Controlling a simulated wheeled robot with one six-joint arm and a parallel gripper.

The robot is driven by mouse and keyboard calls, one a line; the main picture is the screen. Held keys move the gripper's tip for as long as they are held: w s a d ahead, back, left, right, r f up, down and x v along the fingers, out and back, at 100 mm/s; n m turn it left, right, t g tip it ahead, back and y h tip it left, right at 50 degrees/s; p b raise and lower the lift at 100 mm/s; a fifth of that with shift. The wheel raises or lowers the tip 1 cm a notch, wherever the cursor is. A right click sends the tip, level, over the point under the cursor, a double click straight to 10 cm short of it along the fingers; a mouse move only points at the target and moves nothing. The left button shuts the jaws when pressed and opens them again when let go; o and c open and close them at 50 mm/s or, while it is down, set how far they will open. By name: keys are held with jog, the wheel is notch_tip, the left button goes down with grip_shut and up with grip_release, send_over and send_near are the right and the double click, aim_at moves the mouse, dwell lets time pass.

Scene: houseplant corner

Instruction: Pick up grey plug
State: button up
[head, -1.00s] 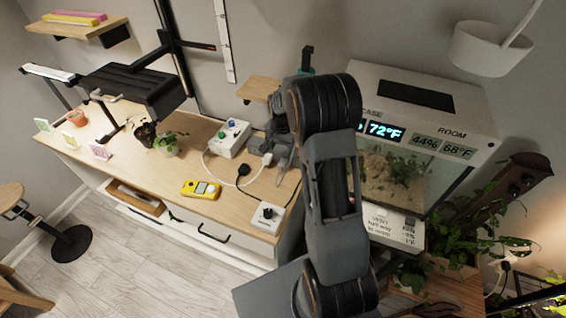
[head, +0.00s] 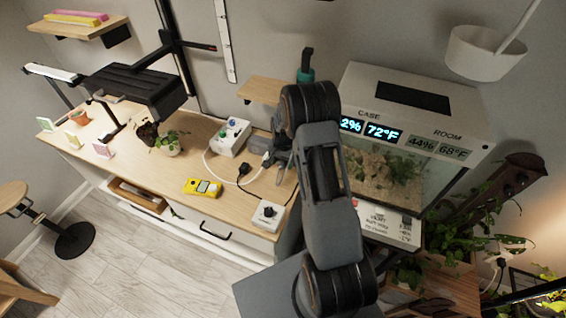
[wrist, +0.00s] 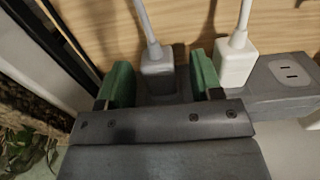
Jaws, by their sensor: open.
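In the wrist view the grey plug (wrist: 158,66) stands in a grey power strip (wrist: 283,76), its pale cord running up and away. My gripper (wrist: 162,82) is open, with one green finger on each side of the plug; I cannot tell whether either touches it. A white plug (wrist: 236,62) with a white cord sits in the same strip, just right of the right finger. In the head view my gripper (head: 278,158) is low over the wooden bench at the strip, and the grey plug cannot be made out there.
A black plug (head: 243,169), a white box with knobs (head: 231,137), a yellow meter (head: 203,188) and a white dial box (head: 267,215) lie on the bench (head: 215,165). A glass terrarium case (head: 400,175) stands right of my arm. Cords cross the bench nearby.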

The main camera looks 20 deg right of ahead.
jog(key=c, duration=1.1)
jog(key=shift+r, duration=0.1)
